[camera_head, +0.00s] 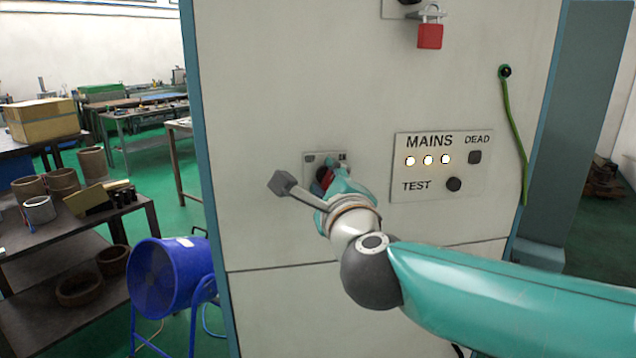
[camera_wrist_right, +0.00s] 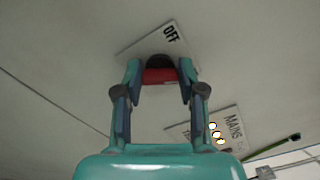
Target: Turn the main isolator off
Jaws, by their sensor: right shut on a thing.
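The main isolator has a red handle (camera_head: 324,177) on a small plate (camera_head: 311,157) on the pale cabinet front. My right gripper (camera_head: 327,180) is at it and hides most of it. In the right wrist view, the red handle (camera_wrist_right: 159,76) lies between the two fingers of my right gripper (camera_wrist_right: 158,79), which are shut on it. The dark hub shows just beyond the handle. My left gripper is not in view.
A MAINS panel (camera_head: 440,183) with three lit lamps and a TEST button (camera_head: 454,184) is right of the isolator. A red padlock (camera_head: 430,36) hangs above. A green cable (camera_head: 515,130) hangs at right. A blue fan (camera_head: 168,278) and benches stand at left.

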